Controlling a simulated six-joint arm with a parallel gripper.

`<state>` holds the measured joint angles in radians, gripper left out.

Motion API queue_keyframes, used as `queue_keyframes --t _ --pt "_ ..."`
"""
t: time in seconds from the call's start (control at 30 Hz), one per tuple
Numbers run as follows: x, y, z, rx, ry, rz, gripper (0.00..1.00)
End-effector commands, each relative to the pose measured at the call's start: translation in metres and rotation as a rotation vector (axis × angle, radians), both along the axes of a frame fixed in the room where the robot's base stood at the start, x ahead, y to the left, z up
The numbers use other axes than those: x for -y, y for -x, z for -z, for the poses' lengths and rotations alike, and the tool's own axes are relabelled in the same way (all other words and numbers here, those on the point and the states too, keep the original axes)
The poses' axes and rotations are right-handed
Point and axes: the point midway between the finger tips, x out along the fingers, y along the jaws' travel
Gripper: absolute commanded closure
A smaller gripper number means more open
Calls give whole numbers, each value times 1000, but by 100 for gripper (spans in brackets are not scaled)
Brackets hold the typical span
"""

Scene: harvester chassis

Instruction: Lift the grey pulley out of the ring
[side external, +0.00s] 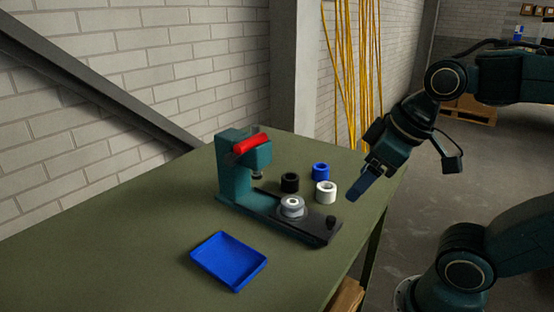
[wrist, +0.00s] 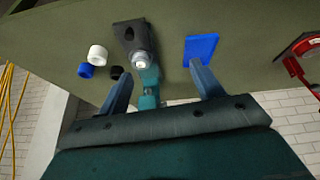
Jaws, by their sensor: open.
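The grey pulley (side external: 292,202) sits upright in the ring (side external: 292,213) on the dark sliding base of a green press-like fixture (side external: 235,180) with a red handle. In the wrist view the pulley (wrist: 139,62) shows as a pale round shape beyond and between the fingers. The ring is hard to tell apart from the pulley there. My gripper (side external: 360,192) is open and empty, above the table to the right of the pulley and apart from it. Both fingers show in the wrist view (wrist: 160,82).
A blue tray (side external: 229,261) lies at the front left of the table. Black (side external: 290,183), blue (side external: 321,171) and white (side external: 326,192) hollow cylinders stand behind the pulley. A small black knob (side external: 331,222) rises near the base's end. The table (side external: 150,235) is clear at left.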

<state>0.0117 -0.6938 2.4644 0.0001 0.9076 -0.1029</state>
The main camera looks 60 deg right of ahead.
Motion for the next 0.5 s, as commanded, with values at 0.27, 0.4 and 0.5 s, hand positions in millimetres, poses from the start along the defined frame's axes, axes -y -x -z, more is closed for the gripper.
queue_keyframes --t 0.27,0.4,0.5 --pt "9 -38 -5 -97 125 -250 33" --pt "16 -61 -4 -150 186 -406 33" --pt "21 -77 -1 -190 223 -521 33"
